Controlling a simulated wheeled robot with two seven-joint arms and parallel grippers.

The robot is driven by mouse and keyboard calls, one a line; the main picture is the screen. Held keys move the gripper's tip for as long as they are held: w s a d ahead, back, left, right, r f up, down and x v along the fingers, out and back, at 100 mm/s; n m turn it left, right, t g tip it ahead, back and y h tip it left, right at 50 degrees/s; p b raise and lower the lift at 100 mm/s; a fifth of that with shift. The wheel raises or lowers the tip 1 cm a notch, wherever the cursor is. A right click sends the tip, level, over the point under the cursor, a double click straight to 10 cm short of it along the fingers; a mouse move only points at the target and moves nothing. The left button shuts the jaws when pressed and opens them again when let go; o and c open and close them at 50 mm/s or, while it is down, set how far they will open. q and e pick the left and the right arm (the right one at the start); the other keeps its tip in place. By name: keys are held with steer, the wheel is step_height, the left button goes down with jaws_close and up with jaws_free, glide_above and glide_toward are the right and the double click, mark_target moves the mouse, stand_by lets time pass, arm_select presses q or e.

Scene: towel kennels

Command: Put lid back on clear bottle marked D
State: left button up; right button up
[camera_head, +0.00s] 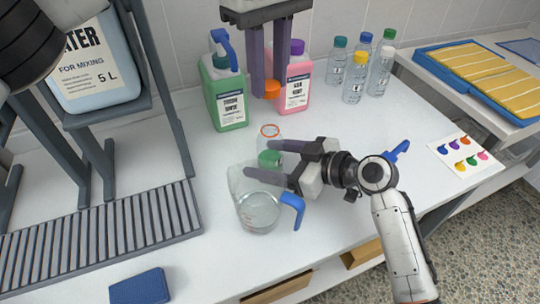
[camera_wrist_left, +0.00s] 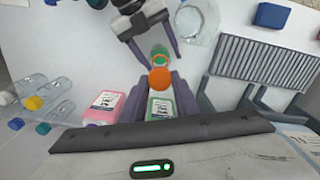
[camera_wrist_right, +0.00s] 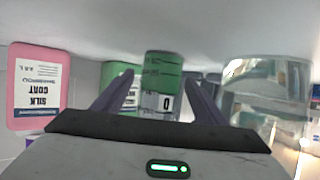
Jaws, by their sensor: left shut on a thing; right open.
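My left gripper (camera_head: 268,91) comes down from the top of the head view and is shut on an orange lid (camera_head: 264,89). The lid also shows between its fingers in the left wrist view (camera_wrist_left: 160,79). A clear bottle (camera_head: 269,134) with an orange ring at its open neck and green liquid low inside stands on the table, below the lid and apart from it. My right gripper (camera_head: 261,160) is open, with its fingers on either side of this bottle. In the right wrist view the bottle's label (camera_wrist_right: 158,103) shows one character, D or 0.
A clear jug (camera_head: 258,213) with a blue handle stands just in front of the bottle. Green (camera_head: 226,100) and pink (camera_head: 297,88) jugs stand behind. Several capped bottles (camera_head: 356,77) are at the back right. A slatted rack (camera_head: 110,232) and blue sponge (camera_head: 140,287) lie left.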

steer(key=shift+c, duration=0.2)
steer(key=c, duration=1.6)
arm_select(q)
glide_above(270, 123)
steer(key=shift+f, duration=2.5)
arm_select(e)
steer(key=shift+o, duration=0.2)
arm_select(q)
steer(key=shift+f, duration=0.1)
steer(key=shift+f, duration=0.8)
steer(key=shift+f, duration=0.55)
arm_select(e)
jaws_close()
